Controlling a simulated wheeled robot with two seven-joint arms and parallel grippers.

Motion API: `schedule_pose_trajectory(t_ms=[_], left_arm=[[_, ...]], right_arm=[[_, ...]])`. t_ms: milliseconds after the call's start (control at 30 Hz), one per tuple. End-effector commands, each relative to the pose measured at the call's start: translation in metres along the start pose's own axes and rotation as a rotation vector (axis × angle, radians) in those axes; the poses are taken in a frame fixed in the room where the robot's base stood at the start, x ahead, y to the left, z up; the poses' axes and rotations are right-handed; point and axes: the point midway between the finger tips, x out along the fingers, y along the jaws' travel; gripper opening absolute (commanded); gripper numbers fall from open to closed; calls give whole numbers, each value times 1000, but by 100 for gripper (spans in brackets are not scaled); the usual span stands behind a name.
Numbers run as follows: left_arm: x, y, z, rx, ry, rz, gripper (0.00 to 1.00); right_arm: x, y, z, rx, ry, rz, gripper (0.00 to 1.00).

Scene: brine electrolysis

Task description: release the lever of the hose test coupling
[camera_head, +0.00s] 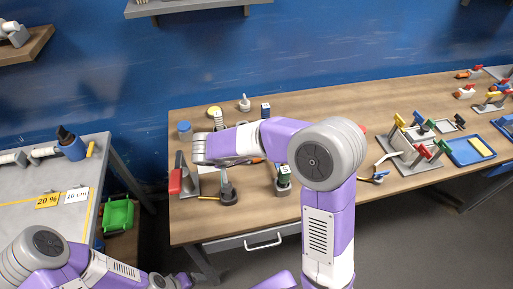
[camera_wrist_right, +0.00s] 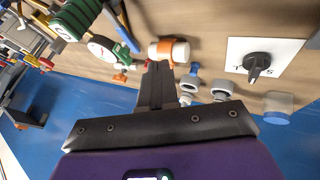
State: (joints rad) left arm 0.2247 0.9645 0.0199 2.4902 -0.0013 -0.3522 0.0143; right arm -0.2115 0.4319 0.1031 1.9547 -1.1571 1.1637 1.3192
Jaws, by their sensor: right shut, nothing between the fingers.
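My right gripper (camera_wrist_right: 158,68) is shut and empty in the right wrist view. Its fingertips are close to a white cylinder with an orange band (camera_wrist_right: 168,50); I cannot tell whether they touch. In the head view, my right arm reaches left over the wooden bench, and its wrist hides part of the bench there. A red lever-like handle (camera_head: 176,181) stands on a grey mount at the bench's left end, beside that wrist. I cannot tell for certain which part is the hose test coupling. My left arm shows at the lower left, but its fingers are out of view.
In the head view, coloured-handled fixtures (camera_head: 410,145) and a blue tray (camera_head: 462,158) stand at right.

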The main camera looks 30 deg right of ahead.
Motion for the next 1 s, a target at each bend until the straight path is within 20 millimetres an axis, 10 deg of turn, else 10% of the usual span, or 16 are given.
schedule_pose_trajectory(t_ms=[600, 1000], left_arm=[[10, -4, 0, 0, -1, 0, 85], [6, -2, 0, 0, -1, 0, 85]], right_arm=[[102, 4, -4, 13, 9, 14, 0], [115, 40, -5, 12, 13, 11, 0]])
